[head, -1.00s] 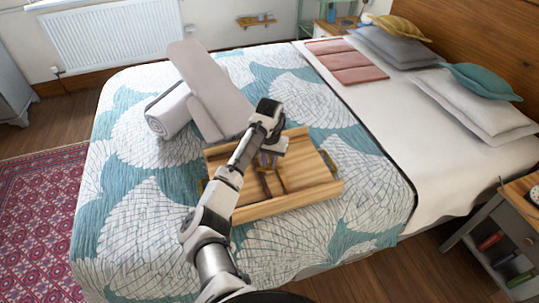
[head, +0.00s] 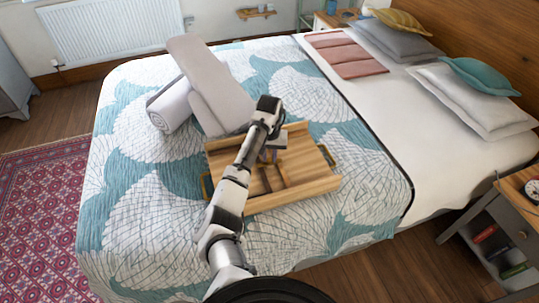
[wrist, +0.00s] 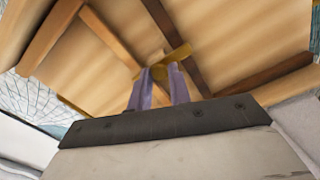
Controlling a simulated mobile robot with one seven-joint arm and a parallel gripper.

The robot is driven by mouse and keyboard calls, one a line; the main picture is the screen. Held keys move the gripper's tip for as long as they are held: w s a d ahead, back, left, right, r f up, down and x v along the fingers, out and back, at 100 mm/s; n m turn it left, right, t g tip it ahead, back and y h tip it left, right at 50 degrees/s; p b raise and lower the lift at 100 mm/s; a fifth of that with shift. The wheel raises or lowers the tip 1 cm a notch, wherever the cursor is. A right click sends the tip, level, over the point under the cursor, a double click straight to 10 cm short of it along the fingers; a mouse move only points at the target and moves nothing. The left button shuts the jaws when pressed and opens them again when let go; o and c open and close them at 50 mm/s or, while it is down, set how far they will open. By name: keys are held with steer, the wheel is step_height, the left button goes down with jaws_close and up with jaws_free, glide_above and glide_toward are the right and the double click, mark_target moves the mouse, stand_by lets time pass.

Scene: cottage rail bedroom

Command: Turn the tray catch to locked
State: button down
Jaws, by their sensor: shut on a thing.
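The wooden tray (head: 325,185) lies on the bed, with dark strips dividing its floor and a brass handle (head: 329,157) on its right side. It fills most of the wrist view (wrist: 235,30). The tray catch (wrist: 182,52) is a small brass bar near where the dark strips meet, slanted in the wrist view. My gripper (wrist: 163,72) has purple fingers shut on the catch. In the head view my gripper (head: 268,157) points down into the tray, and my wrist hides the catch. The catch's locked mark cannot be made out.
A grey folded cushion or pad (head: 210,85) and a rolled white towel (head: 170,107) lie behind the tray to the left. Pillows (head: 470,100) and folded pink cloth (head: 347,55) are at the right. A bedside table (head: 500,225) stands at the right edge.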

mark_target(270, 159)
steer(key=c, duration=1.3)
jaws_free()
step_height(270, 159, up, 14)
steer(key=shift+f, duration=0.1)
